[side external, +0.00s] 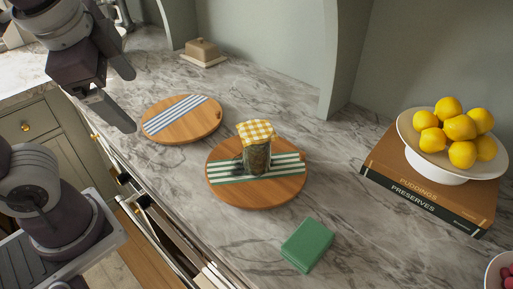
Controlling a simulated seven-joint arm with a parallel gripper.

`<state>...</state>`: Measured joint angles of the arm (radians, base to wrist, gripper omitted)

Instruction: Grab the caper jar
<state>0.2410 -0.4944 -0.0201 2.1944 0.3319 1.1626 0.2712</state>
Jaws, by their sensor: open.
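The caper jar (257,158) is a glass jar with dark green contents and a yellow-and-white checked cloth lid. It stands upright on a round wooden board (281,197) with a green-and-white striped cloth (289,168), near the middle of the side external view. My gripper (130,101) is at the upper left, open and empty. It is above the counter near the left board, well apart from the jar.
A second round board (158,133) with a blue-striped cloth (176,113) lies left of the jar. A green block (308,244) lies in front. Books (420,189) bearing a lemon bowl (437,173) are at right. A butter dish (203,53) stands behind. A wall post rises behind the jar.

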